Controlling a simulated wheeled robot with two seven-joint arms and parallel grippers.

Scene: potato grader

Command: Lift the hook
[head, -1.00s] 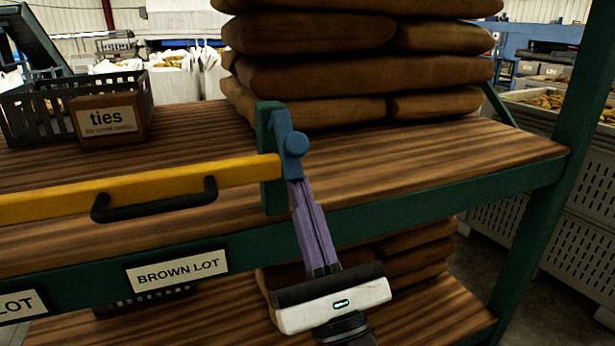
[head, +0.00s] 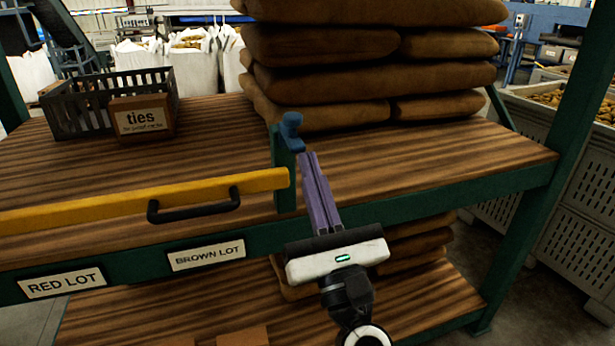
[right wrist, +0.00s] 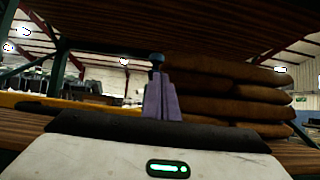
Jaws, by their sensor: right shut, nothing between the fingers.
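The blue hook (head: 292,133) sits at the top of a short green post (head: 285,198) on the bench's front edge. Its round knob stands at or above the post's top. The yellow bar (head: 110,203) with a black handle (head: 193,207) ends at this post, below the hook. My right gripper (head: 308,156) has its purple fingers shut and empty, tips just below and right of the hook. In the right wrist view, the hook (right wrist: 157,61) shows just beyond the fingertips (right wrist: 158,76); I cannot tell whether they touch. My left gripper is not in view.
Stacked brown sacks (head: 370,75) stand behind the post. A black basket (head: 75,108) and a "ties" box (head: 142,118) are at the back left. A green upright (head: 560,150) bounds the bench on the right. The wooden top right of the hook is clear.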

